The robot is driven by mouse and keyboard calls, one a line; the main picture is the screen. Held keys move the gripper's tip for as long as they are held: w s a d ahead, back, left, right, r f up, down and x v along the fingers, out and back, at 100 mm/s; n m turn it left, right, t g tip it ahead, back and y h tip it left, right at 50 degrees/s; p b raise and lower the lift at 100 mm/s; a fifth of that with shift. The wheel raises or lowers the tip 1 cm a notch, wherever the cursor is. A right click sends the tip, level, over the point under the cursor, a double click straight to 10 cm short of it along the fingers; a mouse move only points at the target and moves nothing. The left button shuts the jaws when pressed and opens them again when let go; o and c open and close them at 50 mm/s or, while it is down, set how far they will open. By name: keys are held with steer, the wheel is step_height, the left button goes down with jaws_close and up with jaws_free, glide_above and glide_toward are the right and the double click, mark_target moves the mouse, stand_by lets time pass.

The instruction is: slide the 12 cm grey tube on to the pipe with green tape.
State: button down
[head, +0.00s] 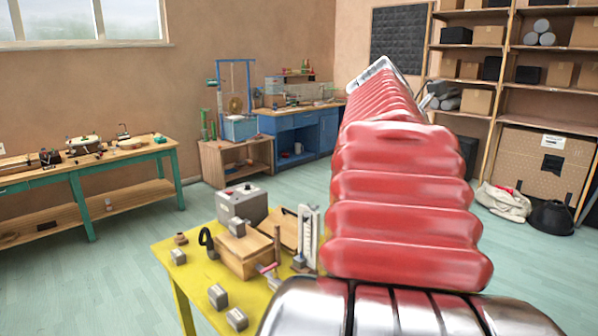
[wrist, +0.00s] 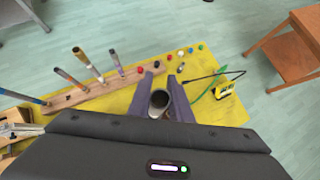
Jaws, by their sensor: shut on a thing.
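In the wrist view, my gripper (wrist: 161,82) has its two purple fingers shut on the grey tube (wrist: 158,111). The tube's open round mouth faces the camera, and its lower part is hidden. A wooden bar (wrist: 125,83) on the yellow table carries several upright thin pipes to the left of the gripper. The tube is apart from these pipes. Bands show on the pipes, such as the nearest upright one (wrist: 115,62), but they are too small for me to tell which tape is green. In the head view, my gripper and the tube are not visible.
Several coloured knobs (wrist: 185,53) and a yellow device (wrist: 224,90) with a green cable lie right of the gripper. In the head view, the yellow table (head: 190,262) holds a wooden box (head: 242,252), a grey box (head: 241,203) and several small grey blocks.

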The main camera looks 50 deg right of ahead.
steer(key=shift+f, duration=2.6)
steer(key=shift+f, duration=1.55)
steer(key=c, duration=1.5)
jaws_free()
steer(key=shift+c, duration=0.2)
steer(key=shift+w+r, duration=0.1)
steer(key=v, duration=1.3)
steer(key=shift+a+r, duration=0.15)
steer(key=shift+a, duration=0.05)
steer(key=shift+w, duration=0.15)
